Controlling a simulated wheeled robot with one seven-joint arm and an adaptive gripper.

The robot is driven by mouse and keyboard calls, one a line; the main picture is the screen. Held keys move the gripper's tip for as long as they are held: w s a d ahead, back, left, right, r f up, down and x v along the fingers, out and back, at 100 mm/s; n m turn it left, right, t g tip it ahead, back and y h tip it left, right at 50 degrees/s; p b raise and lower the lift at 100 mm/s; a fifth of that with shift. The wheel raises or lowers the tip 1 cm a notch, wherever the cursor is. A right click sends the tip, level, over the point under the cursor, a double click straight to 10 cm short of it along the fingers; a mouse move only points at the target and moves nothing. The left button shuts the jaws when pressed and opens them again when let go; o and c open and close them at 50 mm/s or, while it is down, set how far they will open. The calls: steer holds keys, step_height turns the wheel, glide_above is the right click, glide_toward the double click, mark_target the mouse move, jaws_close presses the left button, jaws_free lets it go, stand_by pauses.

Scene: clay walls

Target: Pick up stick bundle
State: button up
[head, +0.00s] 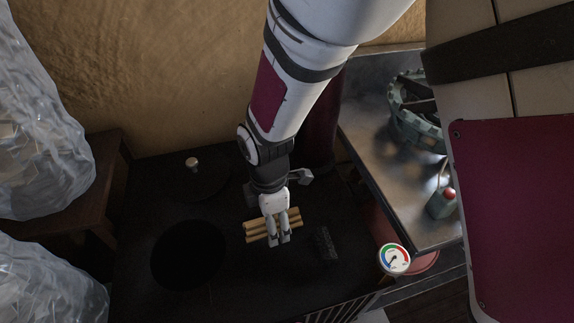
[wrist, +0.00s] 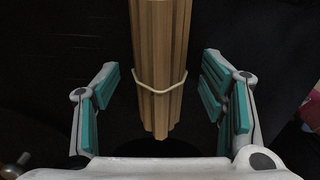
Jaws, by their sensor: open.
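The stick bundle (head: 258,231) is a set of light brown wooden sticks lying on the black surface, below my gripper (head: 279,239) in the head view. In the wrist view the bundle (wrist: 160,50) runs down from the top edge and has a pale band around it. My gripper (wrist: 162,95) is open there, with one teal-padded finger on each side of the bundle. Dark gaps show between the pads and the sticks, so neither finger appears to touch them. In the head view the fingers cover part of the bundle.
The black surface (head: 225,300) has a dark round patch (head: 188,254) left of the bundle. A dark ribbed block (head: 325,245) and a round gauge (head: 394,260) are to the right. A metal table (head: 375,130) bears a red-topped container (head: 442,203). Clear plastic-like masses (head: 35,120) stand left.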

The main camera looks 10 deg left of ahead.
steer(key=shift+c, duration=0.6)
steer(key=c, duration=1.2)
steer(key=shift+o, duration=0.2)
steer(key=shift+r, duration=0.15)
steer(key=shift+r, duration=0.6)
step_height(320, 180, up, 2)
steer(key=shift+r+p, duration=0.15)
steer(key=shift+p, duration=0.35)
steer(key=s+d, duration=0.2)
steer(key=s, duration=0.2)
steer(key=s+d, duration=0.2)
steer(key=s, duration=0.2)
steer(key=s+d+r, duration=0.1)
steer(key=s+d, duration=0.1)
steer(key=s, duration=0.2)
steer(key=shift+s, duration=0.3)
steer(key=shift+s+d+b, duration=0.15)
steer(key=shift+s+b, duration=0.1)
steer(key=shift+b, duration=0.2)
steer(key=shift+s+d+r+b, duration=0.1)
steer(key=shift+s+d+b, duration=0.25)
steer(key=shift+s+b, duration=0.3)
